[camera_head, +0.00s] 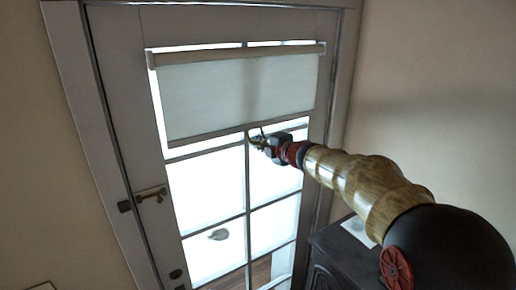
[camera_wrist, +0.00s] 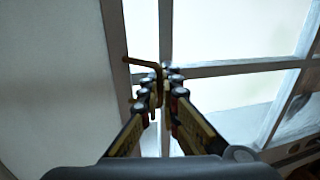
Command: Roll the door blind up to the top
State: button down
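The white door blind (camera_head: 240,95) hangs over the upper part of the door window, its lower bar (camera_head: 210,136) a little below the window's upper third. In the wrist view the blind (camera_wrist: 55,80) fills the left side. A thin brown bent pull (camera_wrist: 143,63) sticks out from its bar edge. My gripper (camera_wrist: 163,88) has its fingers drawn close together around the pull's end, which shows between the tips; firm contact is hard to see. In the head view my gripper (camera_head: 259,141) is just below the bar, right of its middle.
The glazed door (camera_head: 120,120) appears closed, with a brass handle (camera_head: 151,194) on its left. A dark cabinet (camera_head: 340,262) stands at lower right, below my arm. The panes below the blind are clear. A wall (camera_head: 430,90) is on the right.

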notch_tip(320, 180, up, 17)
jog(key=shift+p, duration=1)
jog(key=c, duration=2.2)
grip_release()
jog(key=shift+o, duration=0.7)
jog(key=shift+f, duration=0.1)
jog(key=shift+s+d, duration=0.1)
jog(key=v, duration=1.1)
jog(key=shift+s+d+r, duration=0.2)
jog(key=shift+s, duration=0.15)
